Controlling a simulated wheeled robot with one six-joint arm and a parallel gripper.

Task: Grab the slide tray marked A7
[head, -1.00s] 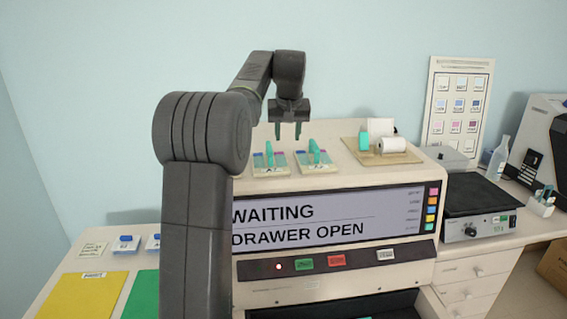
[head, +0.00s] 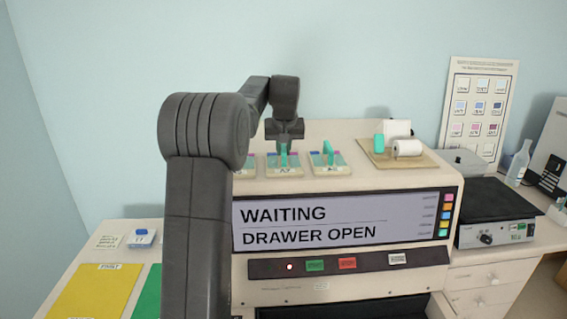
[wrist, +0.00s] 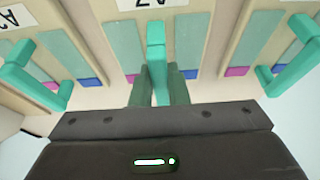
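The slide tray marked A7 (head: 285,171) is the middle one of three pale trays on top of the staining machine, with a teal upright handle. In the wrist view its upside-down A7 label (wrist: 151,4) is partly cut off at the top edge. My gripper (wrist: 159,88) has one finger on each side of the A7 handle (wrist: 156,40), close against it, and looks shut on it. The tray appears to rest on the machine top. In the head view the fingers (head: 284,148) are hard to make out.
A similar tray (head: 331,170) stands to the right and another (head: 245,173) to the left, partly behind my arm. A board with paper rolls (head: 397,160) is further right. The machine's screen (head: 340,222) reads "WAITING DRAWER OPEN". Yellow (head: 97,293) and green mats lie at left.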

